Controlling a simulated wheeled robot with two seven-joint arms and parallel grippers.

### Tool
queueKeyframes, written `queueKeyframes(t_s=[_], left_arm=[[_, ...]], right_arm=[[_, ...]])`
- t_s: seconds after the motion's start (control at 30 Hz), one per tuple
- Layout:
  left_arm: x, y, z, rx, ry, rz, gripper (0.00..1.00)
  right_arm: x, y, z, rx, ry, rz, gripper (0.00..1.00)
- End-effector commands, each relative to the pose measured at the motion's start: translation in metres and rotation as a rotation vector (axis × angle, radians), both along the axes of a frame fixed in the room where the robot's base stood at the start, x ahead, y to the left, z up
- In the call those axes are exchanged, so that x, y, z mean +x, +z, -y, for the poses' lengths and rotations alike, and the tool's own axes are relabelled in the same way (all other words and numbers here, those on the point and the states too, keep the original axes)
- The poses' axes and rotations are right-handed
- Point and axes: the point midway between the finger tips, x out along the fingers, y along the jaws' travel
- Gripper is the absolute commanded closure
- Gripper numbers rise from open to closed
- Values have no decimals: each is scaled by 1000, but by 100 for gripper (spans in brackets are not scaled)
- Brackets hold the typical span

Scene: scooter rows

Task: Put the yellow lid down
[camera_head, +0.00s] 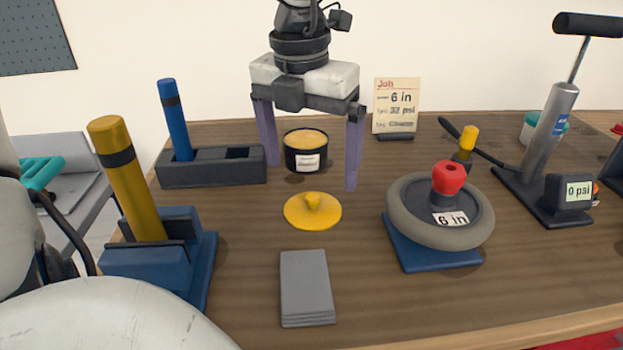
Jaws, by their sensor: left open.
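The yellow lid (313,211), a flat disc with a small knob on top, lies knob up on the wooden table in the middle of the view. Just behind it stands a black tin (306,160) with a pale label and a yellow-tan content showing at its top. My left gripper (309,140) hangs over the table with its two purple fingers spread wide, one on each side of the tin. The fingers hold nothing. The lid is in front of them and apart from them. My right gripper does not show.
Grey sheets (306,287) lie in front of the lid. A wheel (440,212) on a blue stand is to the right, with a pump (550,150) beyond it. A blue holder (170,255) and a dark rack (211,167) stand left. A job card (397,106) is behind.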

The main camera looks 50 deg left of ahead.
Motion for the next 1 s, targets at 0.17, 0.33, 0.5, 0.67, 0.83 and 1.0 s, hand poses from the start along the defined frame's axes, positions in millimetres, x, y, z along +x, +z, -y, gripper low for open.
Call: queueKeyframes(t_s=[0.17, 0.33, 0.5, 0.67, 0.83, 1.0], left_arm=[[-3, 34, 1, 1, 0, 3, 6], [-5, 48, 2, 1, 1, 2, 6], [-6, 50, 2, 0, 0, 0, 6], [-6, 49, 2, 0, 0, 0, 6], [-6, 49, 2, 1, 0, 0, 6], [-6, 49, 2, 1, 0, 0, 6]], right_arm=[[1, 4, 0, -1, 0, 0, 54], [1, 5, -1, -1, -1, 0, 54], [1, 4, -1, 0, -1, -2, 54], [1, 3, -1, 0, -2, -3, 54], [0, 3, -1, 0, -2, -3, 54], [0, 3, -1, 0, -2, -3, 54]])
